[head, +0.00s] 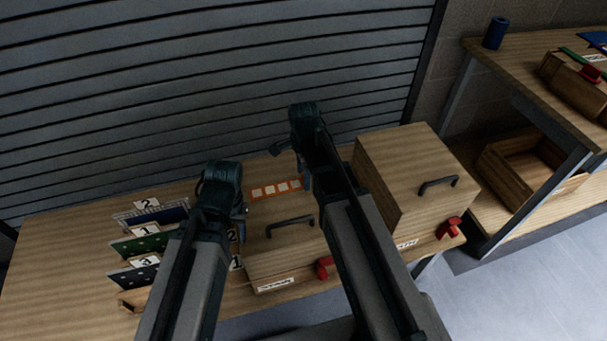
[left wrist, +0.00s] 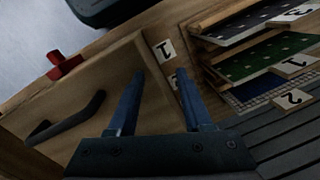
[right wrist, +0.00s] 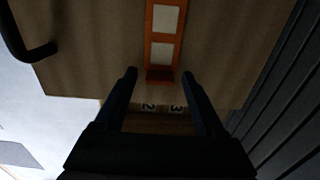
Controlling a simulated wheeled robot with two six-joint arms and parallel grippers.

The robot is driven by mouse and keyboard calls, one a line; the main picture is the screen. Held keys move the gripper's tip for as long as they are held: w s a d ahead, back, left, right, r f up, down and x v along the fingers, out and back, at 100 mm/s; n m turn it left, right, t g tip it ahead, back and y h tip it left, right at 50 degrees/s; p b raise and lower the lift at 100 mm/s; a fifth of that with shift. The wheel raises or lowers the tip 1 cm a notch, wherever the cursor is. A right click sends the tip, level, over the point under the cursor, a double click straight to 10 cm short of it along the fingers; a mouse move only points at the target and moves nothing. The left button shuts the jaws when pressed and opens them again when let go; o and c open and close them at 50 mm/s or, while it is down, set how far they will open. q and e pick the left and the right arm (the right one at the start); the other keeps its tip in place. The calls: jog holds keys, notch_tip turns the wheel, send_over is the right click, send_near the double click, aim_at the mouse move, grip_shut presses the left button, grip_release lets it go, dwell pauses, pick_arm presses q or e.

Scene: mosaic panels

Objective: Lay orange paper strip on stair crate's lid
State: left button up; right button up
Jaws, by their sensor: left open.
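The orange paper strip (head: 277,189) with several white squares lies flat along the back of the lid of the lower wooden crate (head: 262,262). Its near end also shows in the right wrist view (right wrist: 161,54). The crate's label (head: 275,284) is too small to read surely. Its lid has a dark handle (head: 290,222) and is down. My right gripper (right wrist: 159,74) is open, fingertips either side of the strip's end, with gaps visible. My left gripper (left wrist: 160,74) is open and empty above the crate's left edge, beside number cards; in the head view it is partly hidden.
A taller lidded crate (head: 385,195) stands to the right, with a red latch (head: 448,227). Numbered panels (head: 145,240) stand in a rack at the left. A shuttered wall (head: 200,80) closes the back. The table's far left (head: 60,250) is clear.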

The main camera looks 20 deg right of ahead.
pick_arm(q)
jog(key=shift+r, duration=0.1)
pick_arm(e)
jog(key=shift+r, duration=0.1)
notch_tip(320, 180, up, 12)
jog(key=p, duration=1.2)
pick_arm(q)
notch_tip(320, 180, up, 12)
pick_arm(e)
jog(key=s+a+n, duration=0.5)
jog(key=s+n, duration=0.2)
jog(key=n, duration=0.3)
jog(key=s+a+n+h, duration=0.1)
jog(key=s+a+n, duration=0.4)
jog(key=n, duration=0.6)
jog(key=shift+s+a, duration=0.25)
jog(key=shift+s, duration=0.9)
jog(key=shift+r, duration=0.1)
